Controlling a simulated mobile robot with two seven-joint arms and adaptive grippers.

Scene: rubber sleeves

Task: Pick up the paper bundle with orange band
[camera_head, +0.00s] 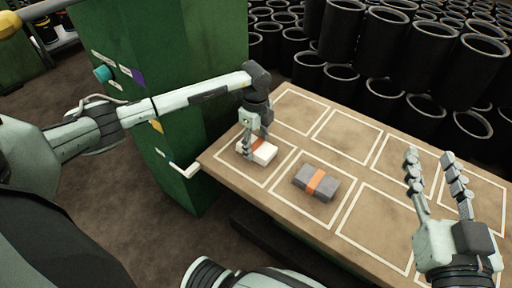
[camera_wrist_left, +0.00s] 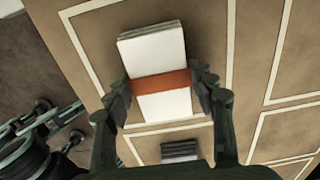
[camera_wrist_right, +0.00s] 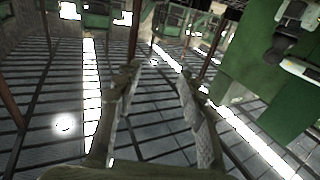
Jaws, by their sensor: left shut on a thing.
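The white paper bundle with an orange band (camera_head: 263,153) lies in a white-outlined square at the table's left end. It also shows in the left wrist view (camera_wrist_left: 157,55), with the band across its middle. My left gripper (camera_head: 257,150) comes down over it from above. Its fingers (camera_wrist_left: 162,90) are on both sides of the bundle, at the band, and shut on it. The bundle looks to be at table level; I cannot tell if it touches. My right gripper (camera_head: 433,172) is open and empty above the table's right part, fingers pointing up in the head view.
A grey bundle with an orange band (camera_head: 316,182) lies in the neighbouring square. The brown table (camera_head: 349,150) has several empty outlined squares. A green cabinet (camera_head: 165,75) stands behind its left end. Several black sleeves (camera_head: 405,45) stand behind the table.

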